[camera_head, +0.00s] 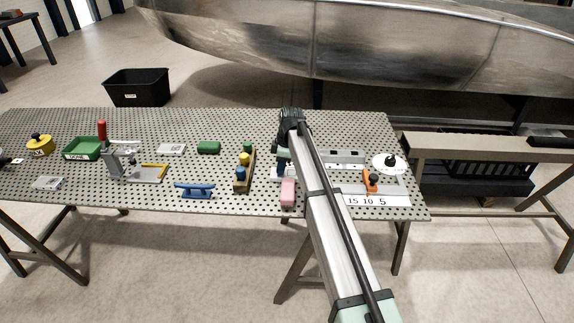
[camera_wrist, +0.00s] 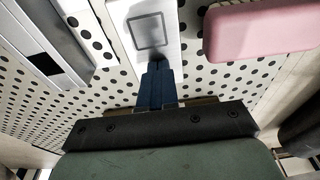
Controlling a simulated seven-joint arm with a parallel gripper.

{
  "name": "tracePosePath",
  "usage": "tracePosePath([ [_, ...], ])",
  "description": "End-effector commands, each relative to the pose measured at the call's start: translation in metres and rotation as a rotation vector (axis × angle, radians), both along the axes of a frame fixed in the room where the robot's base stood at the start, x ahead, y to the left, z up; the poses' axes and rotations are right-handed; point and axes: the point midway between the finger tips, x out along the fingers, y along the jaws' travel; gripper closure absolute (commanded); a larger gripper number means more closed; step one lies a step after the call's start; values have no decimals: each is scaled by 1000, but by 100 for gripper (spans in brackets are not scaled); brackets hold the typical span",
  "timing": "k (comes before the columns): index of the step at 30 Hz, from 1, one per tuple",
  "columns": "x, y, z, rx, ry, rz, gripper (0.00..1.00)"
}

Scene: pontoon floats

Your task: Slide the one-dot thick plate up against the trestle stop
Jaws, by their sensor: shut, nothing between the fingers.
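My gripper (camera_wrist: 158,85) is shut and empty, its blue fingertips together, pointing down at the near end of a pale flat plate (camera_wrist: 147,15). The plate bears a dark square outline, and a dark patch lies by the fingertips. I cannot tell whether this is the one-dot thick plate, nor whether the tips touch it. In the head view the arm hides most of the gripper and this plate. A grey slotted rail (camera_head: 343,158) lies right of the arm; a similar slotted bar shows in the wrist view (camera_wrist: 40,50). I cannot tell which thing is the trestle stop.
A pink block (camera_head: 288,192) lies near the gripper, right of the plate in the wrist view (camera_wrist: 262,30). An orange clamp (camera_head: 370,181), a numbered scale (camera_head: 385,201) and a white disc (camera_head: 391,163) stand right. A block with coloured knobs (camera_head: 243,173) and blue cleat (camera_head: 195,190) are left.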

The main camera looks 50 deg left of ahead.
Motion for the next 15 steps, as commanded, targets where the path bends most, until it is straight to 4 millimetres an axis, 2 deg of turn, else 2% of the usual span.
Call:
tracePosePath([
  [15, 1, -3, -11, -6, 3, 1, 100],
])
